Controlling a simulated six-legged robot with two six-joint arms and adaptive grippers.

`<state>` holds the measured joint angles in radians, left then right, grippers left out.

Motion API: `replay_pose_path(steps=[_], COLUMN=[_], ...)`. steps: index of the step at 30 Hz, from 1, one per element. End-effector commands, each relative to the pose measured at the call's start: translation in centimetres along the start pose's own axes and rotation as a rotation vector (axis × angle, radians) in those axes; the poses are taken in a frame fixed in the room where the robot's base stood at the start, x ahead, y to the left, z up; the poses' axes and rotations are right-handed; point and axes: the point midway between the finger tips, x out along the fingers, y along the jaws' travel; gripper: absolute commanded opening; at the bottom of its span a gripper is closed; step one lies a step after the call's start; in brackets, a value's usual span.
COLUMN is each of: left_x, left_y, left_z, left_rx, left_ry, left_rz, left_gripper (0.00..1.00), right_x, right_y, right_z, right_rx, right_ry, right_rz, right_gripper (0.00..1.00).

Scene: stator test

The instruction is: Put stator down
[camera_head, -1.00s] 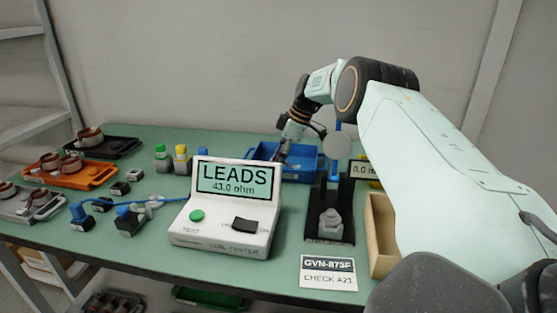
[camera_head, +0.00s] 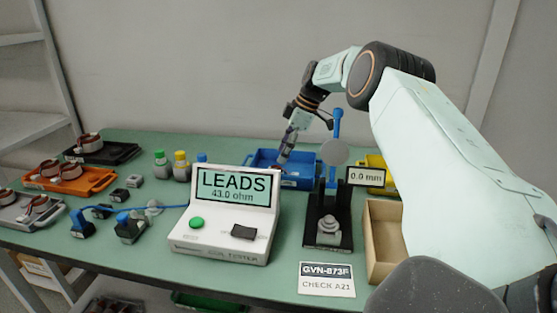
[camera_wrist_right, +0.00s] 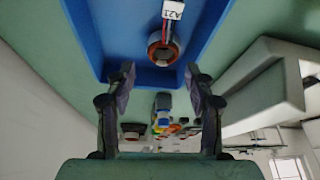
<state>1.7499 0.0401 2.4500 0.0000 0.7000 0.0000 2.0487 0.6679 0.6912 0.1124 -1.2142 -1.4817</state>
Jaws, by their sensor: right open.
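The stator (camera_wrist_right: 163,47), a copper-coloured ring with wire leads and a white A21 tag (camera_wrist_right: 172,9), lies in the blue tray (camera_wrist_right: 97,40) in the right wrist view. My right gripper (camera_wrist_right: 160,76) is open, its two fingers apart, with the stator just beyond the tips and nothing between them. In the head view the right gripper (camera_head: 285,151) is above the blue tray (camera_head: 301,183) at the back of the table; the stator cannot be made out there. My left gripper is not in view.
A coil tester (camera_head: 225,225) reading LEADS 43.0 ohm stands in front of the tray. A dark gauge stand (camera_head: 328,240) and a wooden box (camera_head: 380,268) are to its right. Trays with other stators, including an orange one (camera_head: 90,183), are at the left.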

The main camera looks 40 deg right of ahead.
Motion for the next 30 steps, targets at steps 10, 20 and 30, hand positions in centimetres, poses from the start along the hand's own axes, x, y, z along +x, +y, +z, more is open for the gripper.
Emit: replay_pose_path(steps=[10,20,30], left_x=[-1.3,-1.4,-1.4], left_y=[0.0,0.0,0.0], left_z=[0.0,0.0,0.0], left_rx=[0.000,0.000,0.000], left_ry=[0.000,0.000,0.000], left_rz=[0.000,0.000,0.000], left_gripper=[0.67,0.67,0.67], right_x=[-5.8,-6.5,-6.5], right_y=[0.0,0.0,0.0], right_z=[-0.1,0.0,0.0], right_rx=[0.001,0.001,0.001], right_ry=[0.001,-0.001,-0.001], right_rz=[-0.001,-0.001,-0.001], right_gripper=[0.54,0.54,0.54])
